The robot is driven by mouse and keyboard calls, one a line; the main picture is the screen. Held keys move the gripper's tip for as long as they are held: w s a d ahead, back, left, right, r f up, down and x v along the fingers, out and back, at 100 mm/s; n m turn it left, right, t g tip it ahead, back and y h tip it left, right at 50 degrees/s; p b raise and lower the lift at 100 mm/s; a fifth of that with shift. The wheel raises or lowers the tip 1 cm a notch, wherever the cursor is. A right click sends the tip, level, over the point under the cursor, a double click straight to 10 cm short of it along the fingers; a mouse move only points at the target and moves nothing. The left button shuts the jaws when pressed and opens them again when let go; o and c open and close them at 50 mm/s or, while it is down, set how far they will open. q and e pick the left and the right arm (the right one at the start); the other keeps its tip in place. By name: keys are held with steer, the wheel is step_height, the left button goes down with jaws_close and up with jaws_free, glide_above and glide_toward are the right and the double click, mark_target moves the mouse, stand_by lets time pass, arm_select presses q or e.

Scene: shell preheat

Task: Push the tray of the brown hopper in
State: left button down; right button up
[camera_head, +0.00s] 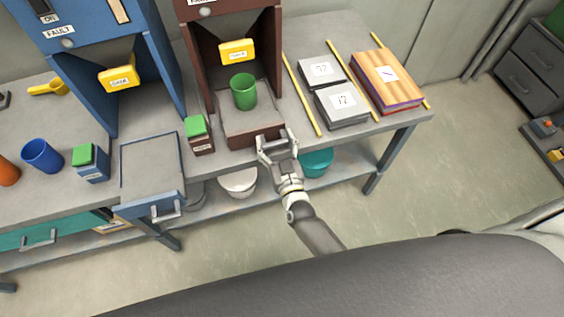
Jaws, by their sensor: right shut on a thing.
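The brown hopper (198,45) stands on the bench in the upper middle, with a yellow label plate (237,51) on its chute. Its brown tray (250,124) lies at the base, with a green cup (243,92) upright on it under the chute. My right gripper (275,140) is at the front face of the tray, shut on what looks like the tray's handle, which the fingers mostly hide. My left gripper is not in view.
A brown box with a green top (197,136) stands just left of the tray. The blue hopper (98,60) has its tray (152,165) out over the bench edge. Grey blocks (341,107) and yellow strips lie on the right.

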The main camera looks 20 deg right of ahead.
mark_target(271, 132)
steer(key=shift+w+b, duration=0.55)
steer(key=shift+w, duration=1.85)
steer(key=o, duration=1.4)
steer(key=shift+o, duration=0.2)
steer(key=s, duration=1.2)
steer(key=shift+d, duration=0.15)
